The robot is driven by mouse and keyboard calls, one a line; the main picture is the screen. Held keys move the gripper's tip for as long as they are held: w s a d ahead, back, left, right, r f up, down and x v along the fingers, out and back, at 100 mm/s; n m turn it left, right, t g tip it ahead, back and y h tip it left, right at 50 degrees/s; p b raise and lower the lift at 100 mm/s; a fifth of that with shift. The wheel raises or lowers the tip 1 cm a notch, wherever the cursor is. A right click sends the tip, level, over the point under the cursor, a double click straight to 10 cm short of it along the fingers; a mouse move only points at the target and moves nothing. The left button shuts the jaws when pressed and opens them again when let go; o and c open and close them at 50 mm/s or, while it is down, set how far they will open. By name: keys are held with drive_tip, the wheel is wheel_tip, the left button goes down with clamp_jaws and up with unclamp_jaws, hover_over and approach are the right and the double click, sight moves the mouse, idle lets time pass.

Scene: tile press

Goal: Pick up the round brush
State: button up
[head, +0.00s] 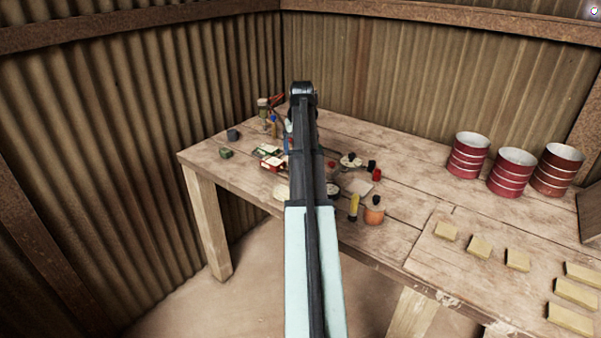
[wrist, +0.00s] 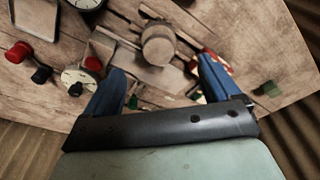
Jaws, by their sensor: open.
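I cannot tell for certain which thing is the round brush. A pale round wooden piece (wrist: 158,45) shows in the wrist view, just beyond the fingertips and roughly between them; its bristles, if any, do not show. In the head view my arm covers that part of the table. An orange round thing with a black knob (head: 374,212) stands at the front edge in the head view. My gripper (wrist: 162,66) is open above the table, with its blue fingers wide apart and nothing held between them.
A white dial (wrist: 78,80), a red-capped thing (wrist: 18,52) and a metal tray (wrist: 35,18) lie left in the wrist view. A green block (head: 226,153) lies at the table's left. Red cans (head: 468,157) and yellow tiles (head: 479,247) occupy the right. Corrugated walls stand behind.

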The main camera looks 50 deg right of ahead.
drive_tip(key=shift+w+d+f, duration=0.15)
drive_tip(key=shift+d+f, duration=0.05)
drive_tip(key=shift+f, duration=1.45)
drive_tip(key=shift+w+d+f, duration=0.15)
drive_tip(key=shift+d+f, duration=0.05)
drive_tip(key=shift+f, duration=1.4)
drive_tip(key=shift+w+d+f, duration=0.15)
drive_tip(key=shift+d+f, duration=0.05)
drive_tip(key=shift+f, duration=1.45)
drive_tip(key=c, duration=1.2)
